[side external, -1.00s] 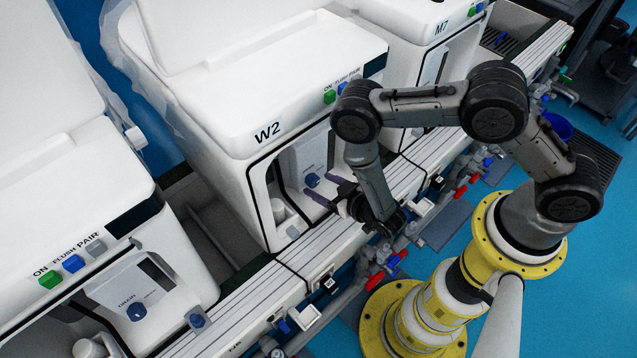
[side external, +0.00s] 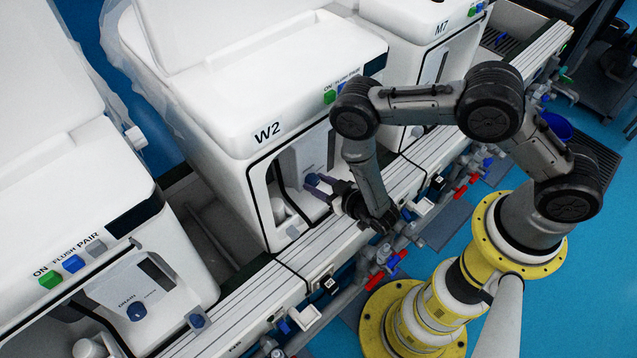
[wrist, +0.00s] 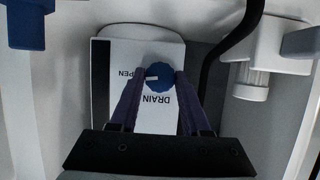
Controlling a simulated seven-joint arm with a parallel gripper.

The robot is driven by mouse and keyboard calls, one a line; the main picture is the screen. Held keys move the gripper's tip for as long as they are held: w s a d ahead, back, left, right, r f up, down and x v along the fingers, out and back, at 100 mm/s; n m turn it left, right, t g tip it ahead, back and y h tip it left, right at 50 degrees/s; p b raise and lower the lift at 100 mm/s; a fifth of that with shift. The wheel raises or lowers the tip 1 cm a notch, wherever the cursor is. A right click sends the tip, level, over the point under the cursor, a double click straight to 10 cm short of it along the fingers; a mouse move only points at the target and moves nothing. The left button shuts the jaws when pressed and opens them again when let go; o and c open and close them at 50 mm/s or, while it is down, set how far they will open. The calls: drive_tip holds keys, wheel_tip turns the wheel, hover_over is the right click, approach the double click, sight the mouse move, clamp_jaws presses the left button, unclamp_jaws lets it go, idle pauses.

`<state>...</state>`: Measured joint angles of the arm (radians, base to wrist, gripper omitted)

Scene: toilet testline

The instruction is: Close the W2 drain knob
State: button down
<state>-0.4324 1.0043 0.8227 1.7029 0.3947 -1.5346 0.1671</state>
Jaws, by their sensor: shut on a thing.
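The W2 unit (side external: 225,95) is a white machine with an open front recess, in the middle of the side view. Its blue drain knob (wrist: 159,76) sits on a white panel (wrist: 150,118) marked DRAIN in the wrist view. The knob's white mark points left, towards the partly hidden word ending in PEN. The knob shows only in part in the side view (side external: 311,180). My gripper (wrist: 158,80) reaches into the recess, its two purple fingers on either side of the knob, shut on it.
A black hose (wrist: 232,50) and a white fitting (wrist: 250,90) are right of the panel in the wrist view. A blue part (wrist: 27,25) is at the upper left. The grey ledge rail (side external: 285,275) runs below the recess.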

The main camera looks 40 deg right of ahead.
idle(0.3)
drive_tip(key=n+h, duration=0.2)
drive_tip(key=n, duration=0.1)
drive_tip(key=shift+a, duration=0.2)
drive_tip(key=n+h, duration=0.1)
drive_tip(key=n, duration=0.1)
drive_tip(key=shift+a+f+n+t+h, duration=0.1)
drive_tip(key=shift+n+t+h, duration=0.2)
drive_tip(key=shift+h, duration=0.1)
drive_tip(key=n+h, duration=0.1)
drive_tip(key=n, duration=0.2)
drive_tip(key=shift+f+t+h, duration=0.1)
drive_tip(key=shift+t+h, duration=0.2)
drive_tip(key=shift+t, duration=0.1)
drive_tip(key=shift+a+f+n+t+h, duration=0.1)
drive_tip(key=shift+n+t+h, duration=0.4)
drive_tip(key=shift+n, duration=1.1)
drive_tip(key=shift+c, duration=1.8)
unclamp_jaws()
drive_tip(key=v, duration=0.7)
drive_tip(key=shift+s, duration=0.25)
